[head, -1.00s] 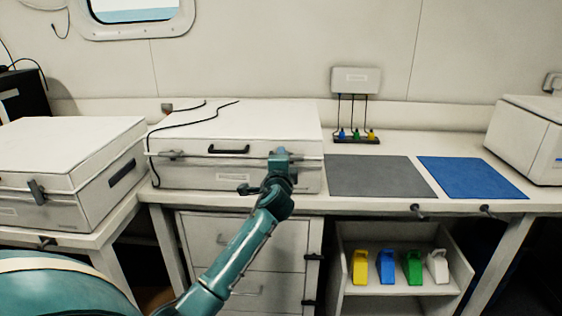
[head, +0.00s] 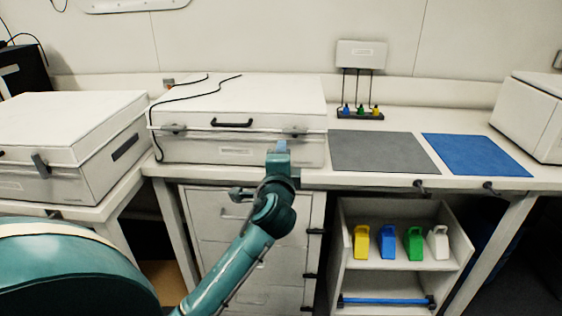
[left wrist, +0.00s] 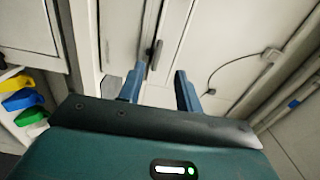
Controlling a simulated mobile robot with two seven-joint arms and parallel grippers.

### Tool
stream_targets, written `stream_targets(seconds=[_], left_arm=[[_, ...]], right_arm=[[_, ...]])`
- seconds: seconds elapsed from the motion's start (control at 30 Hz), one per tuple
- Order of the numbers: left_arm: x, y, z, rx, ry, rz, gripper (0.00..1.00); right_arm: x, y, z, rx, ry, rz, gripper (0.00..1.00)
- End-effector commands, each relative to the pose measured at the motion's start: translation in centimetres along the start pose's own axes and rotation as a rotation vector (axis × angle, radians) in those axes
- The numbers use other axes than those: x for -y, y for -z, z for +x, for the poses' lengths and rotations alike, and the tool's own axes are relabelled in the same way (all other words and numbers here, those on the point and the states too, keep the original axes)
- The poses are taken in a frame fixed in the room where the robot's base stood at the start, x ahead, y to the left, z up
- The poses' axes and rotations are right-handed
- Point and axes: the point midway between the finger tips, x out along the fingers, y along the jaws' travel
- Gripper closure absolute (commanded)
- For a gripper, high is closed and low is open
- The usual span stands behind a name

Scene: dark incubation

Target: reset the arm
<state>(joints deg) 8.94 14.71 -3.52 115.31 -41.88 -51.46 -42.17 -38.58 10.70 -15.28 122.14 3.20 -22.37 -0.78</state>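My left gripper (head: 279,148) is in front of the white case's lower front, near its right latch (head: 294,133). In the left wrist view its two blue fingers (left wrist: 159,88) are apart, with nothing held between them. The white case (head: 240,100) lies on the bench with its lid down and a black handle on its front. My right gripper is in neither view.
A grey mat (head: 380,152) and a blue mat (head: 474,155) lie on the bench to the right. Yellow (head: 362,243), blue, green and white bottles stand on the shelf below. Drawers (head: 222,225) are under the case. Another white case (head: 65,125) stands at left.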

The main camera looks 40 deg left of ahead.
Motion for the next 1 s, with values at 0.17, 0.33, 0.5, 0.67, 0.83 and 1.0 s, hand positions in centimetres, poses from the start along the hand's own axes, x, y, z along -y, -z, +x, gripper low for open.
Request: stream_targets(seconds=[0.17,0.33,0.5,0.67,0.83,1.0], left_arm=[[0.0,0.0,-1.3,0.001,-0.001,-0.001,0.65],[0.0,0.0,-1.4,0.001,0.0,0.0,0.65],[0.0,0.0,-1.4,0.001,0.0,0.0,0.65],[0.0,0.0,-1.4,0.001,0.0,0.0,0.65],[-1.8,0.8,-2.1,-0.042,-0.044,-0.034,0.65],[-9.5,3.6,-6.9,-0.202,-0.265,-0.239,0.65]], right_arm=[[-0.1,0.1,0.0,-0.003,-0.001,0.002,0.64],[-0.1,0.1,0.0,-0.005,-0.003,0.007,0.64],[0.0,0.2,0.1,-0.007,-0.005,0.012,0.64],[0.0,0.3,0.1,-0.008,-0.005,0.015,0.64],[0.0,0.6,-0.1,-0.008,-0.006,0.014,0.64],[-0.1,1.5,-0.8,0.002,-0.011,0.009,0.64]])
